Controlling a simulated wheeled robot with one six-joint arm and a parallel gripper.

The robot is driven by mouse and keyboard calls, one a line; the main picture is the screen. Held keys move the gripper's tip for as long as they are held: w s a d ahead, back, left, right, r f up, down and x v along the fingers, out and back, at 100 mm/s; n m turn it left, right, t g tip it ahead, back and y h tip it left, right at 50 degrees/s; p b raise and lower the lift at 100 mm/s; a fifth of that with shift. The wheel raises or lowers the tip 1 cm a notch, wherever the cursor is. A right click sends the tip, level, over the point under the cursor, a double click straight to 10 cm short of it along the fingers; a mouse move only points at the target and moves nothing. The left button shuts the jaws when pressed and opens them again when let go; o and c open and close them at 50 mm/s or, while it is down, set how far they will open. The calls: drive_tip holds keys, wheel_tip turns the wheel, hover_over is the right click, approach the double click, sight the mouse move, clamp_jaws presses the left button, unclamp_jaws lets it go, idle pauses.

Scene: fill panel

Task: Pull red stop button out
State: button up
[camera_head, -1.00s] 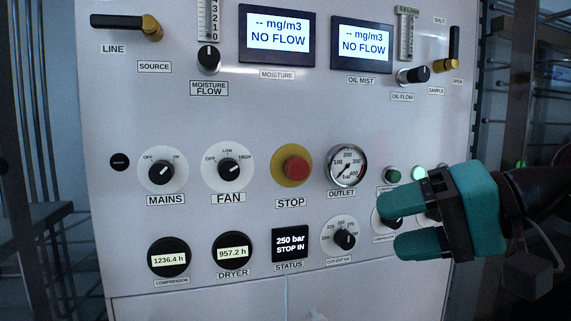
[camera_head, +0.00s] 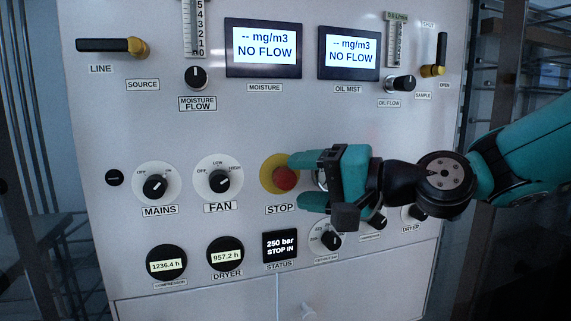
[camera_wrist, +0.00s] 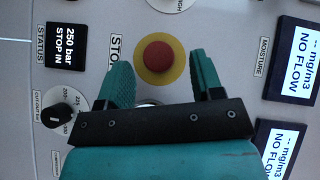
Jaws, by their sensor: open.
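The red stop button (camera_head: 286,179) sits on a yellow round plate (camera_head: 268,172) above the STOP label on the panel. In the wrist view the red button (camera_wrist: 158,56) and its yellow plate (camera_wrist: 144,73) lie just beyond the fingertips, between the lines of the two fingers. My gripper (camera_head: 297,180) is open and empty, its teal fingers pointing at the button from the right. It also shows in the wrist view (camera_wrist: 160,62). I cannot tell from these views whether a finger touches the button. The status display (camera_head: 280,246) reads "250 bar STOP IN".
The FAN knob (camera_head: 219,181) and MAINS knob (camera_head: 155,186) are left of the button. The cut-out knob (camera_head: 330,240) is below the gripper. The moisture display (camera_head: 263,48) is above.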

sight(286, 180)
drive_tip(key=p+x, duration=0.1)
drive_tip(key=x, duration=0.3)
drive_tip(key=shift+w+a+f, duration=0.1)
drive_tip(key=shift+a, duration=0.1)
drive_tip(key=shift+d, duration=0.15)
clamp_jaws()
drive_tip(key=shift+s+d+b, duration=0.2)
drive_tip(key=shift+s+b, duration=0.35)
drive_tip(key=shift+s, duration=0.1)
drive_tip(key=shift+r, duration=0.2)
drive_tip(key=shift+c, duration=1.7)
unclamp_jaws()
drive_tip(key=o, duration=0.3)
drive_tip(key=shift+s+d+r, duration=0.1)
drive_tip(key=shift+d, duration=0.05)
drive_tip(key=shift+o, duration=0.2)
drive_tip(key=shift+s+d, duration=0.1)
drive_tip(key=shift+s, duration=0.05)
